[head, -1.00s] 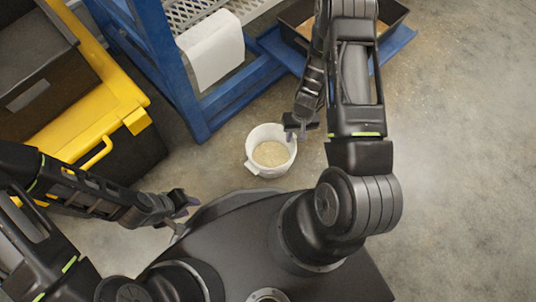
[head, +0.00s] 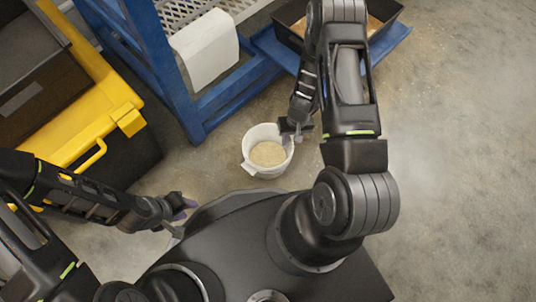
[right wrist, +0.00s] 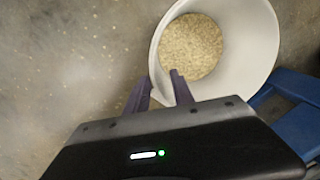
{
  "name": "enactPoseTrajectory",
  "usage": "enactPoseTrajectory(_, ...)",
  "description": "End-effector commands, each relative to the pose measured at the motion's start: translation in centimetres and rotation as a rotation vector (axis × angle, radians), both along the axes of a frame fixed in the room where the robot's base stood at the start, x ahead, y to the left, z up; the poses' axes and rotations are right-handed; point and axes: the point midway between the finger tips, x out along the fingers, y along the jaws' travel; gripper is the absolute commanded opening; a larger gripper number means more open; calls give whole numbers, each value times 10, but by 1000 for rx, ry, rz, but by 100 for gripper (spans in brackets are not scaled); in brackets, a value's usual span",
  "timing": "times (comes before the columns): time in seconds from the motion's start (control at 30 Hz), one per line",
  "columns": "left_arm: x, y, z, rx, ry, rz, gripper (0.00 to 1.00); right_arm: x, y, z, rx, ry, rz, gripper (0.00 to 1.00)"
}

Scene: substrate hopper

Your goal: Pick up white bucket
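The white bucket (head: 258,165) stands upright on the floor in the head view, with pale grainy substrate (head: 268,153) inside. My right gripper (head: 291,138) is at its right rim, pointing down. In the right wrist view the bucket (right wrist: 250,55) fills the upper right. The fingers of my right gripper (right wrist: 160,82) are apart, one outside the bucket wall and one on the inner side, with the rim between them. Contact with the wall cannot be made out. My left gripper (head: 183,212) is open and empty, to the lower left of the bucket and apart from it.
A blue metal frame (head: 180,100) with a hanging white sheet (head: 207,50) stands behind the bucket. A dark tray (head: 385,25) lies on a blue base (head: 390,48) at the top. A yellow and black case (head: 105,110) is at the left. The floor (head: 460,180) at right is clear.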

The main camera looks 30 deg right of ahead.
Motion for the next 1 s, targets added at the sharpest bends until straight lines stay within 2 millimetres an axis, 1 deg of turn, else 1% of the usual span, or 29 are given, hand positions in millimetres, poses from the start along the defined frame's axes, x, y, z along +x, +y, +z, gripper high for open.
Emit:
enactPoseTrajectory(0.03, 1, 0, -8, 0, -1, 0, 34, -1, 0, -10, 1, 2, -1, 29)
enactPoseTrajectory(0.17, 3, 0, -23, 1, -7, 4, 34, -1, 0, -32, 1, 2, -2, 29)
enactPoseTrajectory(0.3, 4, -1, -29, 2, -11, 6, 34, 0, 1, -46, 0, 1, -1, 29)
enactPoseTrajectory(0.97, 5, -1, -28, 2, -12, 7, 34, 0, 2, -47, 0, 0, 0, 29)
enactPoseTrajectory(1.0, 5, -1, -28, 2, -12, 7, 34, 0, 2, -47, 0, 0, 0, 26)
